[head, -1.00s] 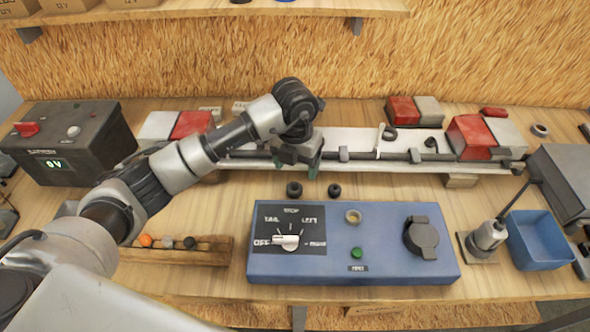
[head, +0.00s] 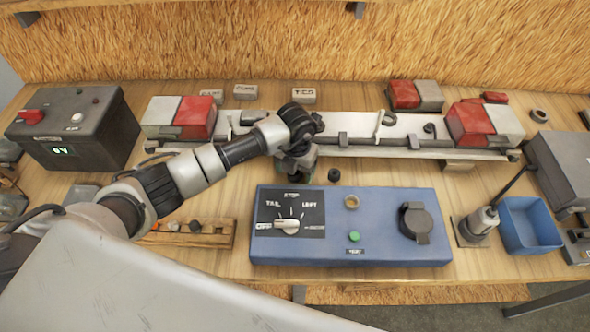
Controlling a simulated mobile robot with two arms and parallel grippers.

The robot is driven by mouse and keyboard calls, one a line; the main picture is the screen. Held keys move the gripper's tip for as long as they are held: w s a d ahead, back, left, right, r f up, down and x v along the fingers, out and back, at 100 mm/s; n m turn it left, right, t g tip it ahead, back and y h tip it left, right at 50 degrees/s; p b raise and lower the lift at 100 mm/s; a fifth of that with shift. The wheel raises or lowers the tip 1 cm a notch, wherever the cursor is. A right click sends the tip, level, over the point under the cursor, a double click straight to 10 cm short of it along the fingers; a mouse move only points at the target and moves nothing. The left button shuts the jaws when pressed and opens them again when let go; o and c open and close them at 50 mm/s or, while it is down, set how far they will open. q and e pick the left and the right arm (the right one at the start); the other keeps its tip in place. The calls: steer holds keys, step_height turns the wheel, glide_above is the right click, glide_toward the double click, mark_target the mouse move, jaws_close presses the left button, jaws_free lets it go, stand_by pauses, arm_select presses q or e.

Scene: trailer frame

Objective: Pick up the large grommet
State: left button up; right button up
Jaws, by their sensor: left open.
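My left gripper (head: 295,170) is open and points down at the bench, between the white rail and the blue control box. Its arm comes in from the left. A small black grommet (head: 334,174) sits on the bench just right of the gripper, apart from it. A second black grommet, which looked slightly larger earlier, is hidden now by the gripper. I cannot tell whether the fingers are around it or touching it. My right gripper is not in view.
The white rail (head: 375,124) with red and grey lamps runs behind the gripper. The blue control box (head: 385,245) lies close in front. A black battery box (head: 100,142) stands left, a blue bin (head: 530,238) right. A small wooden rack (head: 195,239) lies under my arm.

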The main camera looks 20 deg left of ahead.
arm_select(q)
steer(key=shift+w+f, duration=0.1)
steer(key=shift+f, duration=0.3)
steer(key=shift+c, duration=0.4)
steer(key=c, duration=0.7)
steer(key=shift+r, duration=0.15)
